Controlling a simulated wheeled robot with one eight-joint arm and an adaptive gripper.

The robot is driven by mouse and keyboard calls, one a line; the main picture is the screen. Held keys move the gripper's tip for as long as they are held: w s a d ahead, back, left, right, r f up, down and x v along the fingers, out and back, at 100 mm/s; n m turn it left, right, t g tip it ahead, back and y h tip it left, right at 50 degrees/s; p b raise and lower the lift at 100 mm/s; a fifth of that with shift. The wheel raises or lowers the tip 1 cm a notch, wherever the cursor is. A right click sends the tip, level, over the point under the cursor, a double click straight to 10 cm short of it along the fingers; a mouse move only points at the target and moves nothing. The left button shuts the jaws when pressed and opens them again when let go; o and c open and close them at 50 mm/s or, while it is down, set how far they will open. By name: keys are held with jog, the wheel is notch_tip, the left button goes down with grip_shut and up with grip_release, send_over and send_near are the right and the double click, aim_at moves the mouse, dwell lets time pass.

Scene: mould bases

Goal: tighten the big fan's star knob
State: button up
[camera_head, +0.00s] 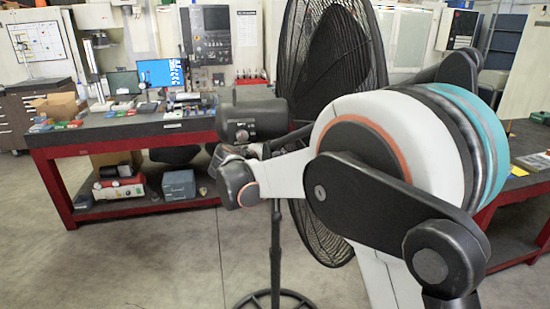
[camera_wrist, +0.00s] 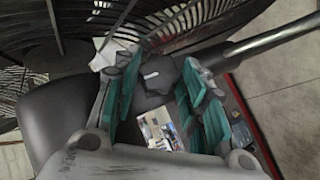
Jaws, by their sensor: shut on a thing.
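The big fan stands in the middle of the head view, with a black wire cage (camera_head: 308,60), a dark motor housing (camera_head: 252,118) and a thin pole (camera_head: 275,250). In the wrist view the cage (camera_wrist: 75,15) fills the top and the pole (camera_wrist: 265,42) runs to the upper right. The dark star knob (camera_wrist: 158,74) sits between the teal-padded fingers of my gripper (camera_wrist: 160,88), which is shut on it. Its far side and the exact finger contact are hard to see. In the head view my arm hides the knob and most of the gripper.
A red-framed workbench (camera_head: 130,130) with monitors and small items stands behind at left. Another red-framed bench is partly behind my arm at right. The fan's round base (camera_head: 250,297) rests on the floor. Grey floor (camera_head: 150,265) is clear at front left.

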dwell(0.4)
jog(key=o, duration=1.1)
jog(key=shift+c, duration=0.2)
jog(key=shift+f, duration=0.1)
